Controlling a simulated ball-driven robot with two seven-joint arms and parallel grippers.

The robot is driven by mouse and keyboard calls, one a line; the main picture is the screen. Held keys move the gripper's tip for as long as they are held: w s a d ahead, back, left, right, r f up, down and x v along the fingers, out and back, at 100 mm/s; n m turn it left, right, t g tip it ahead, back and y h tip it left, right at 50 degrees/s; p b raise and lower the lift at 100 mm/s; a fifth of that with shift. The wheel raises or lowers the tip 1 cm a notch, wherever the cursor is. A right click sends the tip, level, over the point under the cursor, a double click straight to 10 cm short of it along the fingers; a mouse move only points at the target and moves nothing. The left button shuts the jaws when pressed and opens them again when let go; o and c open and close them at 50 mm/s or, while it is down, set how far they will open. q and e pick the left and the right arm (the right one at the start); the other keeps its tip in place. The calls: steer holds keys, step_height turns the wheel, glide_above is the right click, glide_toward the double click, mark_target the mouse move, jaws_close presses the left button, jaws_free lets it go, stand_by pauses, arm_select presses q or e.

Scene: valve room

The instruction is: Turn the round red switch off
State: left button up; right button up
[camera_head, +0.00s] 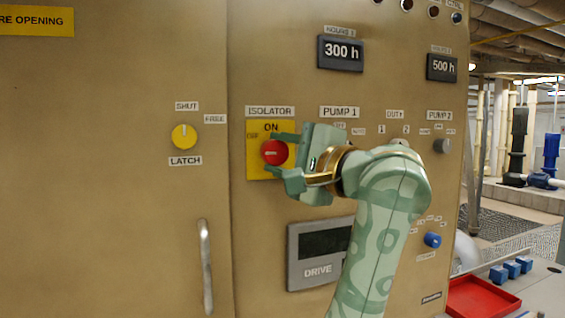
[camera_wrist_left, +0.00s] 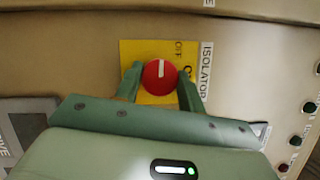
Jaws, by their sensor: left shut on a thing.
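The round red switch (camera_head: 273,152) sits on the yellow ISOLATOR plate (camera_head: 254,170) of the tan cabinet. My left gripper (camera_head: 272,154) is shut on the switch, one finger above it and one below in the head view. In the left wrist view the red switch (camera_wrist_left: 160,76) lies between the two fingers. Its white mark points up there, which is left in the head view, the side of the plate with the OFF label. ON is at the top of the plate. My right gripper is not in view.
A yellow SHUT/LATCH knob (camera_head: 184,137) and a cabinet handle (camera_head: 205,266) are to the left. A DRIVE display (camera_head: 312,270) is below, partly behind my arm. A blue knob (camera_head: 432,240) and a red tray (camera_head: 482,298) are at the right.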

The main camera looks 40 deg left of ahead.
arm_select(q)
steer(key=shift+n, duration=0.3)
stand_by(0.4)
steer(key=o, duration=1)
steer(key=shift+c, duration=0.2)
steer(key=shift+d, duration=0.15)
steer(key=s+d+f, duration=0.1)
steer(key=d, duration=1.5)
steer(key=shift+s, duration=0.25)
steer(key=shift+f, duration=0.15)
